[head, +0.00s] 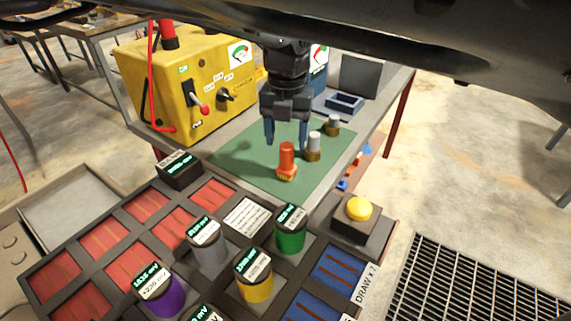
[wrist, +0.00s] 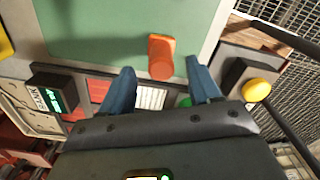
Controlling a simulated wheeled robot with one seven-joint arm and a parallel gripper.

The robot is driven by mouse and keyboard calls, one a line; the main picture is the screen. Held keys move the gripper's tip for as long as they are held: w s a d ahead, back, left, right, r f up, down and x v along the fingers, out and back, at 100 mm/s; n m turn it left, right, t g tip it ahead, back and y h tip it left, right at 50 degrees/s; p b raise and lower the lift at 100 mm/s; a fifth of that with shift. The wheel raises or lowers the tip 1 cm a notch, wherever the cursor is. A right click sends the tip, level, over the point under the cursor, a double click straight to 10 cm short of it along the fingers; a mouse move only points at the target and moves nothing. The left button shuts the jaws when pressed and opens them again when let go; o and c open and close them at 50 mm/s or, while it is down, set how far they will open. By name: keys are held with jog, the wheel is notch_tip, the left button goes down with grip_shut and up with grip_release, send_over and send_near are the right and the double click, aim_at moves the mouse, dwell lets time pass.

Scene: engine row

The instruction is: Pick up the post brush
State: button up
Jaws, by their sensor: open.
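An orange-red piece with a cylindrical top and a wider orange base, which I take for the post brush (head: 287,158), stands on the green mat (head: 235,160). Two similar pieces with grey tops and brass-coloured bases, a nearer one (head: 313,146) and a farther one (head: 333,125), stand behind it to the right. My gripper (head: 285,138) points down with its blue fingers apart, just above and behind the orange piece in the head view. In the wrist view the orange piece (wrist: 161,58) shows between and beyond the open fingertips, not gripped. Nothing is held.
A yellow machine (head: 185,80) with a red cable stands left of the mat. A blue tray (head: 345,103) lies behind. In front is a panel with several coloured cylinders, including a green one (head: 291,232), and a yellow button (head: 358,208) at right.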

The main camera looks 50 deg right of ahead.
aim_at(287, 145)
jog(key=shift+f+p, duration=0.55)
jog(key=shift+f, duration=2.05)
jog(key=c, duration=1.1)
jog(key=shift+r, duration=0.1)
